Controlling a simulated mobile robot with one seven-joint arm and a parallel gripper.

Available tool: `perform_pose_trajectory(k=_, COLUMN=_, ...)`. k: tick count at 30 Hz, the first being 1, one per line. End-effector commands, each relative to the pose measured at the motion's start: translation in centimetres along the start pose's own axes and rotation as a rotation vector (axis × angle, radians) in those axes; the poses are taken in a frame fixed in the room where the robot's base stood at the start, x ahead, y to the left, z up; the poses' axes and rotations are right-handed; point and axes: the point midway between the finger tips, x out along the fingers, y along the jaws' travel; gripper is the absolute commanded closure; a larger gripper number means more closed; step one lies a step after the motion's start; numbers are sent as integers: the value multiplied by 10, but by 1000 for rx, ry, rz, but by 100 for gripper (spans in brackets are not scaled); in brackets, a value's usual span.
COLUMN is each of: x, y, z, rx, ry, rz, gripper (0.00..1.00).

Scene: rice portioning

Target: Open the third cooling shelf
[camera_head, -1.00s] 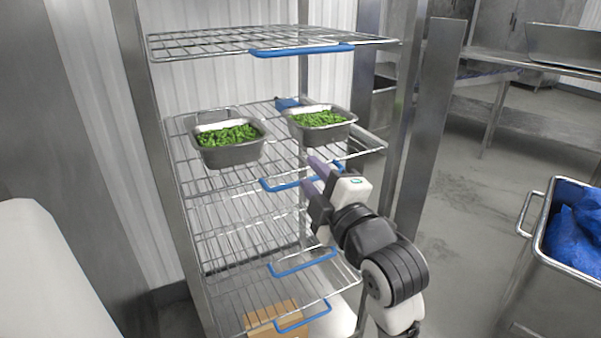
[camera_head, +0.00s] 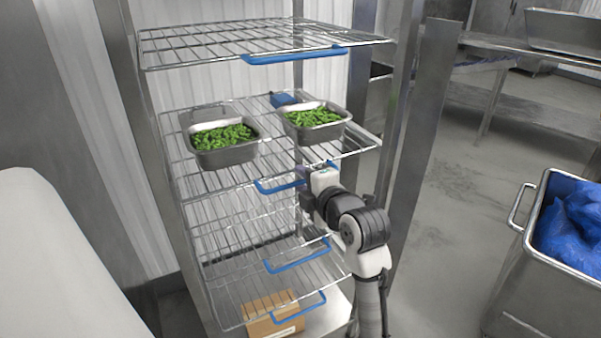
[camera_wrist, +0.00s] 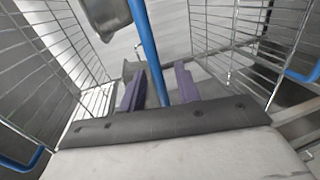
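A wire rack has several shelves with blue front handles. The blue handle (camera_head: 276,186) at the front of the shelf with two food trays is at my gripper (camera_head: 301,179). In the wrist view, this blue bar (camera_wrist: 149,50) runs between the two purple fingers of my gripper (camera_wrist: 160,84). The fingers stand apart with gaps beside the bar, so my gripper is open around it. The arm hides the handle's right part in the head view. The tray shelf (camera_head: 245,183) appears level with the rack. Lower handles are on the shelves below (camera_head: 297,257) and at the bottom (camera_head: 300,309).
Two metal trays of green vegetables, left (camera_head: 228,157) and right (camera_head: 322,134), stand on the shelf. An empty-looking top shelf (camera_head: 180,45) is above. A cardboard box (camera_head: 262,326) is low in the rack. A metal bin (camera_head: 525,270) with blue bags stands right. The floor between is clear.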

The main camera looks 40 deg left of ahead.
Motion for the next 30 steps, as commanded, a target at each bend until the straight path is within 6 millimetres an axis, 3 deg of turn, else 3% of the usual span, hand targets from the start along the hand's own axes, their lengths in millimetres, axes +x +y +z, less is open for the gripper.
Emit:
perform_pose_trajectory(k=6, x=18, y=1, z=0, rx=0, ry=0, rz=1, gripper=67)
perform_pose_trajectory(k=15, x=20, y=0, z=0, rx=0, ry=-1, rz=1, gripper=67)
perform_pose_trajectory(k=23, x=20, y=-1, z=0, rx=1, ry=0, rz=-2, gripper=100)
perform_pose_trajectory(k=30, x=21, y=-3, z=0, rx=2, ry=1, rz=-6, gripper=100)
